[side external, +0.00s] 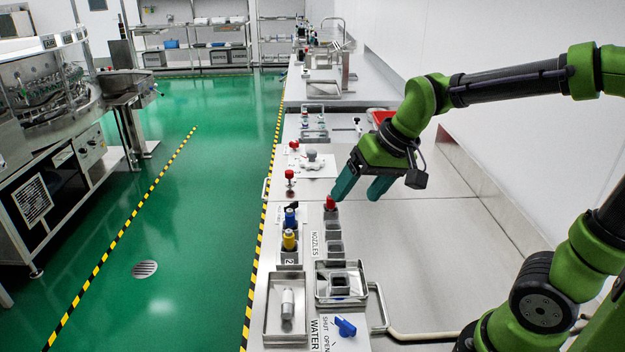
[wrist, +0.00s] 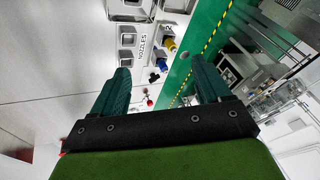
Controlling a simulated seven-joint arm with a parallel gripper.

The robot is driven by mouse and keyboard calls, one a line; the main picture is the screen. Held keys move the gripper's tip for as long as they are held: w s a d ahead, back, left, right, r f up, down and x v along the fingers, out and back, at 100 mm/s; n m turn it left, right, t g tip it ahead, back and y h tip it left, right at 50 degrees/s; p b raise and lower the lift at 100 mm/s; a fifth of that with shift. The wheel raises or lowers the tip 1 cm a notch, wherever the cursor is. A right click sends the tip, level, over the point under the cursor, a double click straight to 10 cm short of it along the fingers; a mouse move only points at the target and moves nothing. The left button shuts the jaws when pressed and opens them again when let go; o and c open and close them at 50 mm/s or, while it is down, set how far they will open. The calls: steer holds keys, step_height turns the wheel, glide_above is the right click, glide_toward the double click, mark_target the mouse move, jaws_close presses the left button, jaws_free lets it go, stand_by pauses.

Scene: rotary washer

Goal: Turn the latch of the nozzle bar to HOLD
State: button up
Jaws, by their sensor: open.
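My gripper (side external: 362,188) is open and empty, with its two green fingers pointing down above the bench, just right of the red-topped nozzle (side external: 330,203). The wrist view shows its spread fingers (wrist: 160,70) with nothing between them touching. A small black part (side external: 292,205), which may be the latch, sits at the far end of the row with the blue nozzle (side external: 290,218) and yellow nozzle (side external: 289,240). This black part also shows between the fingers in the wrist view (wrist: 154,78). Its setting is too small to read. My gripper is apart from it.
A NOZZLES label (side external: 314,246) lies beside the square sockets (side external: 334,248). Metal trays (side external: 273,322) and a blue valve handle (side external: 345,327) are at the near end. Red knobs (side external: 289,174) stand farther back. The bench right of my gripper is clear.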

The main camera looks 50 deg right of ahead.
steer(key=w+d+f+n+g+h, duration=0.1)
steer(key=w+d+f, duration=0.2)
steer(key=w, duration=0.5)
steer(key=w+d+f+n+h, duration=0.1)
steer(key=w+d+f, duration=0.25)
steer(key=w, duration=0.55)
steer(key=n, duration=0.2)
glide_toward(291, 204)
steer(key=shift+t, duration=0.4)
steer(key=x, duration=0.8)
steer(key=shift+s+f, duration=0.25)
steer(key=shift+f, duration=0.15)
steer(key=shift+m, duration=0.3)
steer(key=c, duration=1)
